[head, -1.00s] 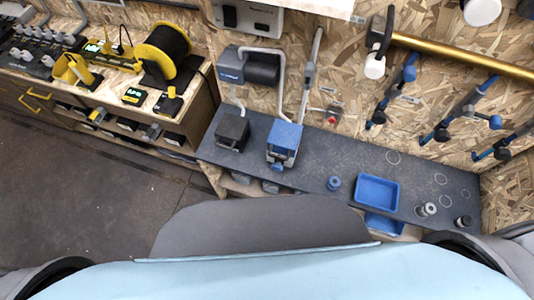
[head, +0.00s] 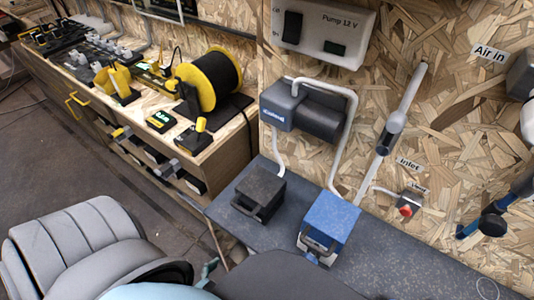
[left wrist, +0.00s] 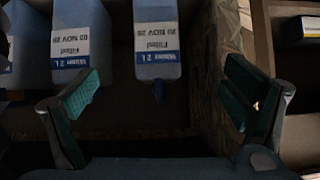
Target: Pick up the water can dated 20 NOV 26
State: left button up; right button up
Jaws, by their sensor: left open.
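In the left wrist view, a pale blue water can (left wrist: 158,62) stands between the fingers of my left gripper (left wrist: 162,84), a little beyond them. A second pale blue can (left wrist: 80,25) is to its left, and part of a third blue can (left wrist: 15,50) shows at the left edge. White labels on the first two read "Water 2 L", "Filled" and a NOV date, upside down; I cannot read the day numbers surely. My left gripper is open and empty, its green pads wide apart. In the head view, only a small part of it shows low down. My right gripper is not in view.
The cans sit in a dark compartment with a wall (left wrist: 208,70) beside the right finger. In the head view, a dark worktop (head: 400,255) carries a blue box (head: 330,220) and a black box (head: 258,190). A bench with a yellow cable reel (head: 212,80) stands at left.

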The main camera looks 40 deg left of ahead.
pick_arm(q)
notch_tip(320, 180, down, 5)
jog(key=w+t+b, duration=0.3)
jog(key=t+b, duration=0.1)
jog(key=b, duration=0.5)
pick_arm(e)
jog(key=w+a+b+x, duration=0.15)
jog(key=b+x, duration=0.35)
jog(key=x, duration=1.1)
pick_arm(q)
jog(key=w+r+t+b, duration=0.1)
jog(key=w+t+b, duration=0.1)
jog(key=w, duration=1.2)
jog(key=shift+w+r+t+b, duration=0.3)
jog(key=shift+r+t, duration=0.05)
jog(key=shift+t, duration=0.15)
jog(key=shift+a, duration=0.1)
jog(key=c, duration=1.8)
jog(key=shift+r, duration=0.1)
jog(key=shift+c, duration=1.2)
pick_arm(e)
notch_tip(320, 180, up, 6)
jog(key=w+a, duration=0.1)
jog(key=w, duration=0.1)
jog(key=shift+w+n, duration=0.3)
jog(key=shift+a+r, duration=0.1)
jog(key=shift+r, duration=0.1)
